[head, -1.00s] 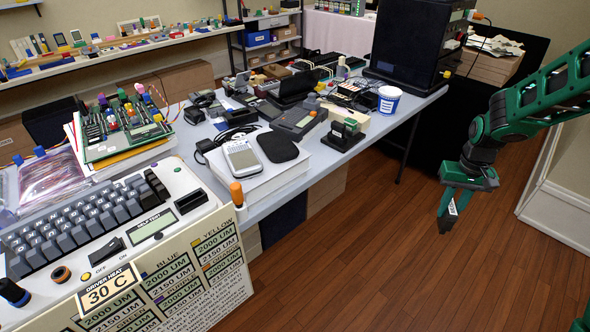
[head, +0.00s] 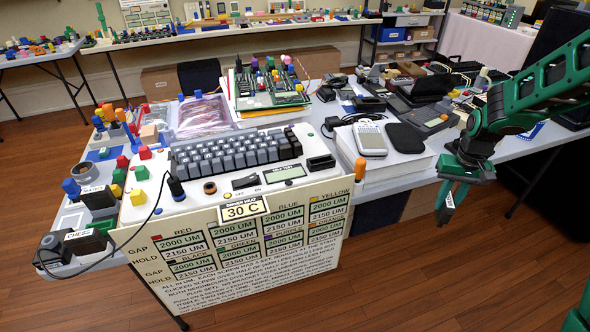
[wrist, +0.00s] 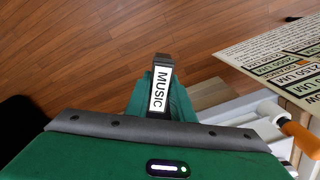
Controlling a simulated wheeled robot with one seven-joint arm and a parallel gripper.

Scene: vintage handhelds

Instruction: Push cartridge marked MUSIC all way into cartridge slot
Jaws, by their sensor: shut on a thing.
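The cartridge marked MUSIC (wrist: 159,88) is a small black block with a white label. It also shows as a small dark piece in the head view (head: 449,211). My green gripper (head: 451,196) is shut on it, in the air in front of the table's right part. A beige computer (head: 140,212) with grey keys stands on the table, left of my gripper and apart from it. A black, slot-like part (head: 320,163) sits at its right end, beside a small display. I cannot tell for sure that it is the cartridge slot.
Black blocks labelled CHESS (head: 86,242) and MATHS (head: 98,197) lie at the table's left end. A large settings board (head: 300,262) hangs at the front, with an orange-tipped post (head: 345,171) at the right. A handheld (head: 370,139) lies behind. The floor in front is clear.

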